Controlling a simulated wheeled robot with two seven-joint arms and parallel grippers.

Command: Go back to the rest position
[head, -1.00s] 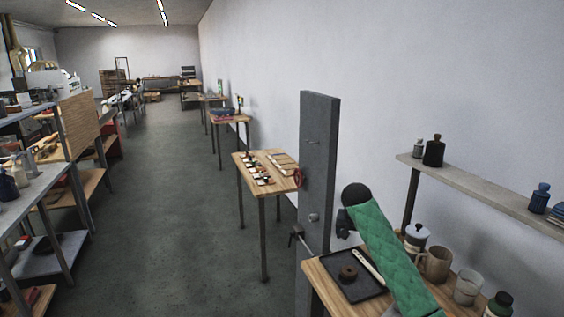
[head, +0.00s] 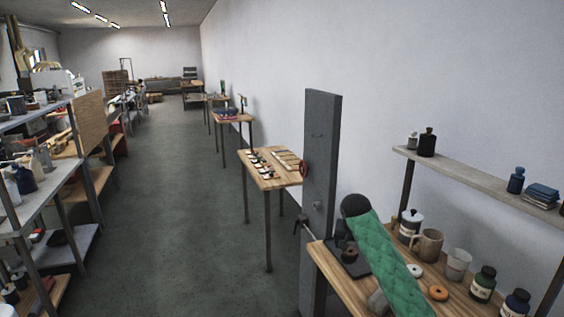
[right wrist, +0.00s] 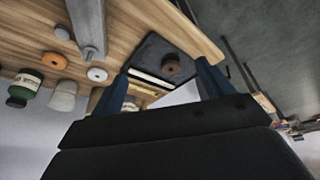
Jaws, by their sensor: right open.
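My right arm in its green quilted sleeve reaches over the near wooden bench in the head view. My right gripper (head: 345,236) is dark and partly hidden by the arm's black joint. In the right wrist view my right gripper (right wrist: 163,70) has its two blue-grey fingers apart with nothing held between them. The tray also shows in the head view (head: 360,268). My left gripper is out of view.
The near bench (head: 340,285) holds a mug (head: 427,245), jars (head: 483,284), and white (head: 414,271) and orange (head: 437,292) rings. A grey post (head: 321,150) stands at its left end. A wall shelf (head: 470,182) is above. The aisle floor (head: 170,220) is clear.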

